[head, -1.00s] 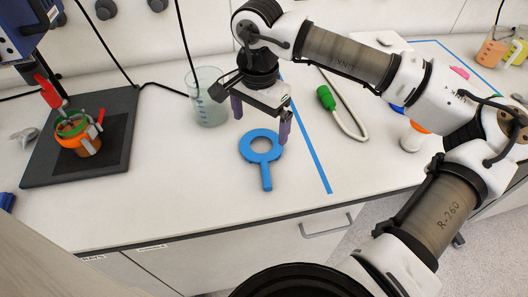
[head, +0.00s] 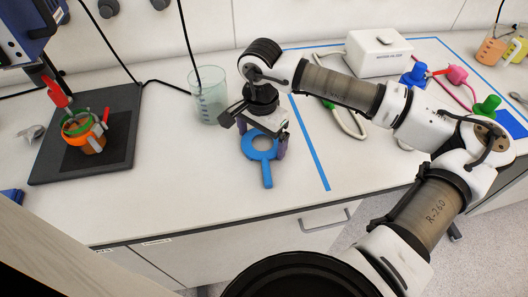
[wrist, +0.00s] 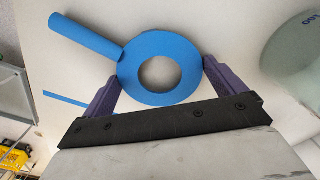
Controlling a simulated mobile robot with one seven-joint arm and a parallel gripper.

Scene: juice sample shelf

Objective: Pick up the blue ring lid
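The blue ring lid (head: 267,174), a flat ring with a straight handle, lies on the white worktop, its handle toward the front edge. My gripper (head: 263,139) is over the back part of the ring, pointing down, and hides some of it. In the wrist view the ring (wrist: 160,42) is whole, with its handle at upper left. The two purple fingers of my gripper (wrist: 161,72) are apart, one on each side of the ring. I see no clear grip on it, and I cannot tell whether the fingertips touch the worktop.
A glass beaker (head: 208,104) stands close behind and left of my gripper. A dark mat (head: 55,165) with an orange-banded jar (head: 92,145) is at left. Blue tape (head: 312,150) runs along the right. A white box (head: 387,54) stands behind. The worktop in front-left is clear.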

